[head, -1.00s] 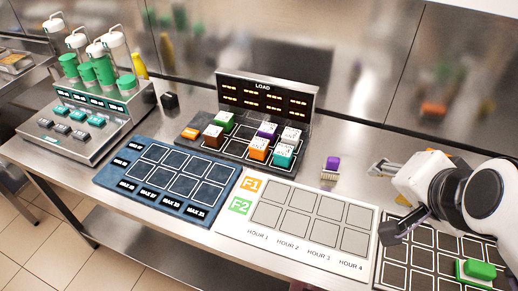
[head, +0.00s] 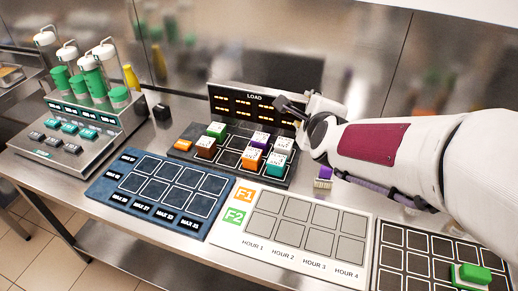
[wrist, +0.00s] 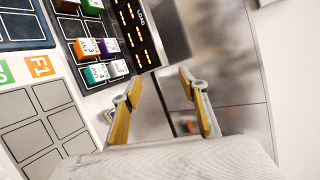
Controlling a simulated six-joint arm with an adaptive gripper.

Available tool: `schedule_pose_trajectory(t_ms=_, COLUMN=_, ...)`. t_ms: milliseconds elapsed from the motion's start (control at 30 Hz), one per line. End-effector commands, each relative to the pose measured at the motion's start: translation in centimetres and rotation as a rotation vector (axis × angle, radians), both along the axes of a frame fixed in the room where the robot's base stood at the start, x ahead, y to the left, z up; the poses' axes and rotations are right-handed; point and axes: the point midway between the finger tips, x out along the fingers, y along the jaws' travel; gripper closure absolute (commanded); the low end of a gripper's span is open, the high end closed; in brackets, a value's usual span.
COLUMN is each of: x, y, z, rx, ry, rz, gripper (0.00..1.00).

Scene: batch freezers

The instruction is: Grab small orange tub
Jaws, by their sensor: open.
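A small, low orange tub (head: 183,145) sits at the left front end of the dark load tray (head: 235,172). A taller orange tub with a white printed top (head: 249,162) stands near the tray's front right; it also shows in the wrist view (wrist: 86,47). My gripper (head: 288,106) is open and empty, above the tray's back right by the load display. In the wrist view its yellow-padded fingers (wrist: 160,84) are wide apart with nothing between them. The low orange tub is out of the wrist view.
Brown (head: 206,148), green (head: 217,131), purple (head: 260,140) and teal tubs (head: 275,165) crowd the tray. The load display (head: 255,108) stands upright behind. A small purple-topped item (head: 324,176) lies right of the tray. The blue mat (head: 150,205) and white mat (head: 240,235) are empty.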

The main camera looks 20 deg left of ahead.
Motion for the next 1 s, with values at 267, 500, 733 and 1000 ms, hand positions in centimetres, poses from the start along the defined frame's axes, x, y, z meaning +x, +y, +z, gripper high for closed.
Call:
schedule_pose_trajectory(t_ms=267, x=2.7, y=4.8, z=-2.5, rx=0.264, ry=0.015, rz=-0.157, gripper=0.57)
schedule_pose_trajectory(t_ms=500, x=3.9, y=8.3, z=-5.0, rx=0.49, ry=0.013, rz=-0.288, gripper=0.57)
schedule_pose_trajectory(t_ms=733, x=4.1, y=11.1, z=-7.9, rx=0.7, ry=-0.005, rz=-0.402, gripper=0.57)
schedule_pose_trajectory(t_ms=1000, x=3.0, y=13.8, z=-11.6, rx=0.94, ry=-0.044, rz=-0.511, gripper=0.57)
